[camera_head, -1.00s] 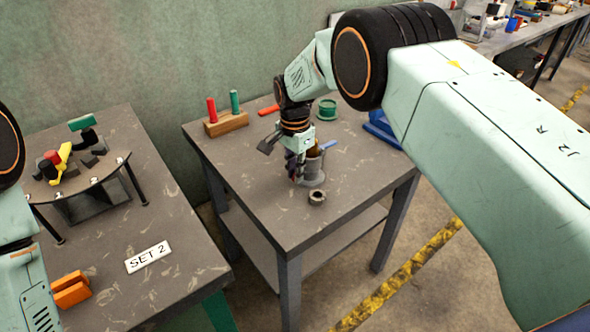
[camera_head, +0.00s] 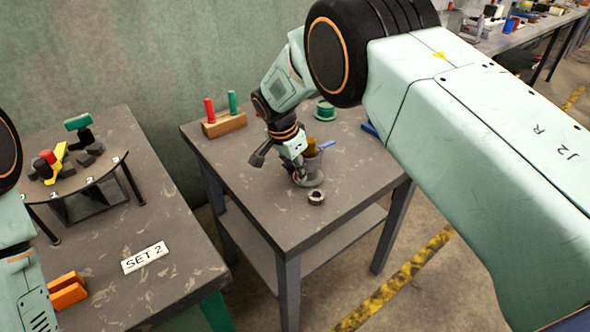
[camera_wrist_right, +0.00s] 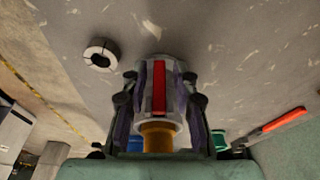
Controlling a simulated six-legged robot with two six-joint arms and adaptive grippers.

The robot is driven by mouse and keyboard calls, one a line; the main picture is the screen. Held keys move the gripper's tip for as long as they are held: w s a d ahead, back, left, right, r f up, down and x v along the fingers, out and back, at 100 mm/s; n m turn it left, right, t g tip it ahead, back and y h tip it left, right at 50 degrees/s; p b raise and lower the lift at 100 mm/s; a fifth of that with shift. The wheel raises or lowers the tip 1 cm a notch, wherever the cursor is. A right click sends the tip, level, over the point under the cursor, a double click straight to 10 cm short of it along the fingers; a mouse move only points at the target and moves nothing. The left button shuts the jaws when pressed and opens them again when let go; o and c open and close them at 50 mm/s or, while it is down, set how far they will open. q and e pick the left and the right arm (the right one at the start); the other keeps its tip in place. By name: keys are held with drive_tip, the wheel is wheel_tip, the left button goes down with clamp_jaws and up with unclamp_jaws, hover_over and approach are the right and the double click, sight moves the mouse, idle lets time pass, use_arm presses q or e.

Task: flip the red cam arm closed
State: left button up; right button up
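The red cam arm (camera_wrist_right: 160,88) shows in the right wrist view as a red strip along a grey cylindrical fixture (camera_wrist_right: 159,122). A brass-coloured part (camera_wrist_right: 158,140) sits at the fixture's near end. My right gripper (camera_wrist_right: 159,90) has one finger on each side of the fixture, spread apart; contact is unclear. In the head view, my right gripper (camera_head: 304,174) is low over the middle table, by the fixture (camera_head: 314,163), and hides much of it. My left arm shows at the left edge, but its gripper is out of view.
A grey ring (camera_head: 316,197) lies in front of the fixture. A wooden block (camera_head: 224,124) with red and green pegs stands at the table's back left. A green spool (camera_head: 325,111) is behind. The left table holds a curved stand (camera_head: 95,178) and an orange block (camera_head: 67,291).

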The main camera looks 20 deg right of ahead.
drive_tip(key=shift+o, duration=0.3)
drive_tip(key=v, duration=1.2)
drive_tip(key=shift+c, duration=0.4)
